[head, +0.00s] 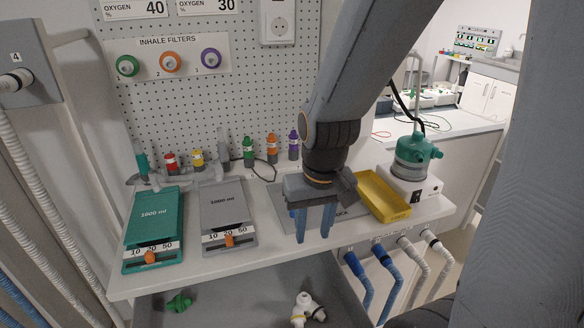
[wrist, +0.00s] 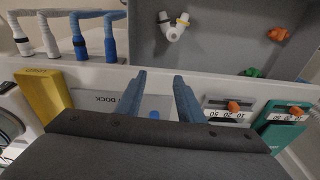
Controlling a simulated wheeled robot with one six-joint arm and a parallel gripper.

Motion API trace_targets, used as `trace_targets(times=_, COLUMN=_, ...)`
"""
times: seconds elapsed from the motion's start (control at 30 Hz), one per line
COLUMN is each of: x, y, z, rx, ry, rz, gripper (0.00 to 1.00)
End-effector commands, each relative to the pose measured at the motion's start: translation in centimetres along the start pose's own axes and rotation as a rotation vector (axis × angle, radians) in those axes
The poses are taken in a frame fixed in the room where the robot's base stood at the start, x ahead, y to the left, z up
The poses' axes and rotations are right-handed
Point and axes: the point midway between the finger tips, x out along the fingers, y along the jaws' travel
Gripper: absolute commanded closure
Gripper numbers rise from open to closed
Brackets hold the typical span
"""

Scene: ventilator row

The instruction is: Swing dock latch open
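The dock is a grey plate (head: 351,226) lying on the white shelf, partly covered by my gripper in the head view. In the wrist view its surface (wrist: 95,99) carries the letters "DOCK". A small blue part (wrist: 154,115) shows on it between my fingers, and a bit of blue (head: 291,213) shows left of my gripper in the head view. I cannot tell surely whether this is the latch or how it is turned. My gripper (head: 315,237) points down over the dock's front part, its two blue-grey fingers (wrist: 160,80) apart and empty.
A yellow tray (head: 383,198) and a teal-topped device (head: 414,160) stand right of the dock. Grey (head: 227,205) and green (head: 154,221) 1000 ml units stand left. Blue and white hoses (head: 388,270) hang below the shelf's front edge. A grey drawer (head: 240,305) below holds connectors.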

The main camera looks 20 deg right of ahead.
Motion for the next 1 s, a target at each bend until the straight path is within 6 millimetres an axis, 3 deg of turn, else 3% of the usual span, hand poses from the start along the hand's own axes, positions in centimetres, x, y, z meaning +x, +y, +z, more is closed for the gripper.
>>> trace_targets(times=0.03, x=-1.4, y=0.1, z=-0.4, rx=0.016, ry=0.011, rz=-0.002, gripper=0.66)
trace_targets(times=0.17, x=-3.1, y=0.3, z=-1.9, rx=0.085, ry=0.033, rz=-0.009, gripper=0.66)
trace_targets(times=0.3, x=-4.9, y=0.8, z=-5.0, rx=0.288, ry=0.024, rz=-0.034, gripper=0.66)
trace_targets(times=0.8, x=-4.4, y=2.6, z=-17.9, rx=1.371, ry=-0.328, rz=-0.178, gripper=0.66)
trace_targets(times=1.0, x=-4.3, y=2.6, z=-19.6, rx=1.517, ry=-0.4, rz=-0.196, gripper=0.66)
